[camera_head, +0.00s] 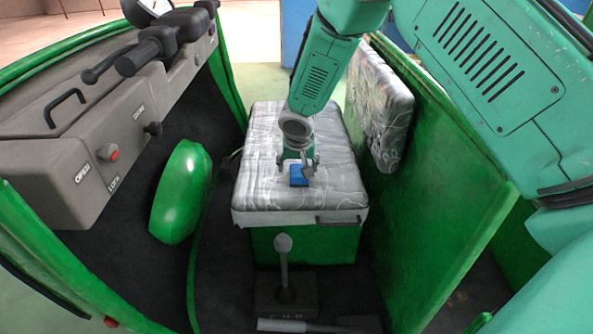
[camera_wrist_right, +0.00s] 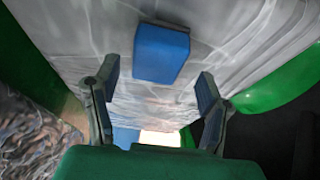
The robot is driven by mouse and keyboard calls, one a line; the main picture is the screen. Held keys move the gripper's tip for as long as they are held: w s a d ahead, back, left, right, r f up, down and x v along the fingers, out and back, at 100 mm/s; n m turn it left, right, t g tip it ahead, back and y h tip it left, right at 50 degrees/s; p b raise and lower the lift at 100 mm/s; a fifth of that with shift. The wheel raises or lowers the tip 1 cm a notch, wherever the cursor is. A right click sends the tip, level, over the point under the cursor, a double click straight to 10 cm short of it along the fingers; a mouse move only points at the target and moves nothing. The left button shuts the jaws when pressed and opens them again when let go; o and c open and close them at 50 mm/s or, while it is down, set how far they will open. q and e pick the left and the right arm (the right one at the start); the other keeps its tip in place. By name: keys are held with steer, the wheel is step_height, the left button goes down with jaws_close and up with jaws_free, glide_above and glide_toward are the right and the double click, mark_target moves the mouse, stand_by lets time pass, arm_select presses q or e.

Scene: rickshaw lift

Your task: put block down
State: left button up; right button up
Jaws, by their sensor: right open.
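A blue block (camera_head: 299,175) rests on the grey, plastic-wrapped seat (camera_head: 262,180) in the middle of the head view. In the right wrist view the block (camera_wrist_right: 160,54) lies on the seat's surface, beyond and between the fingertips. My right gripper (camera_head: 297,164) is just over the seat, close to the block. In the wrist view its two fingers (camera_wrist_right: 156,90) are spread wide, with a gap on each side of the block, and neither touches it. My left gripper is not in view.
A grey control panel (camera_head: 80,150) with handle and knobs is at the left, above a green rounded pad (camera_head: 181,192). A green wall (camera_head: 450,190) with a wrapped backrest (camera_head: 381,105) is at the right. A lever (camera_head: 283,262) stands before the seat.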

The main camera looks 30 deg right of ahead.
steer(key=p+v, duration=0.1)
steer(key=v, duration=0.7)
steer(key=s+a+f+n+g+y, duration=0.1)
steer(key=s+a+f+n, duration=0.15)
steer(key=s+f, duration=0.55)
steer(key=s+a+f+n+g+y, duration=0.15)
steer(key=s+a+f, duration=0.25)
steer(key=s+f, duration=0.45)
steer(key=s+f+n, duration=0.1)
steer(key=s+f, duration=0.1)
steer(key=s, duration=0.8)
steer(key=s+f+n, duration=0.2)
steer(key=s, duration=0.8)
steer(key=shift+a+f+g, duration=0.3)
steer(key=shift+a+g, duration=0.05)
steer(key=shift+o, duration=0.5)
steer(key=shift+w, duration=0.15)
